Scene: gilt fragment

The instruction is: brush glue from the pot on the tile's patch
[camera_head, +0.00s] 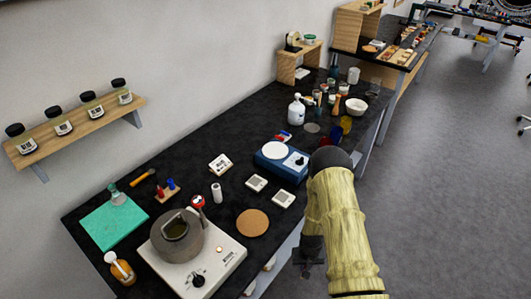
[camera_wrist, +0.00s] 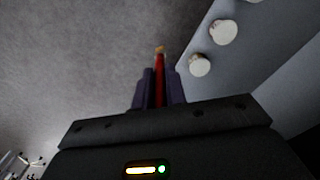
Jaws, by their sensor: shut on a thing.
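My gripper (camera_head: 310,262) hangs off the front side of the black bench, over the floor at the lower right. In the wrist view my gripper (camera_wrist: 158,88) is shut on a thin red brush (camera_wrist: 159,76) with a tan tip, which points away from the camera. The brush cannot be made out in the head view. A grey pot (camera_head: 160,238), apparently the glue pot, sits on a white hotplate at the near end of the bench. Small white squares (camera_head: 256,183) lie mid-bench; I cannot tell whether one is the tile, and no patch is clear.
A green mat (camera_head: 108,228), an amber bottle (camera_head: 121,267), a cork disc (camera_head: 252,222) and a blue scale (camera_head: 282,160) stand on the bench (camera_head: 160,190). Bottles and cups crowd its far end. A jar shelf (camera_head: 75,128) is on the wall. Open floor (camera_head: 440,200) lies to the right.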

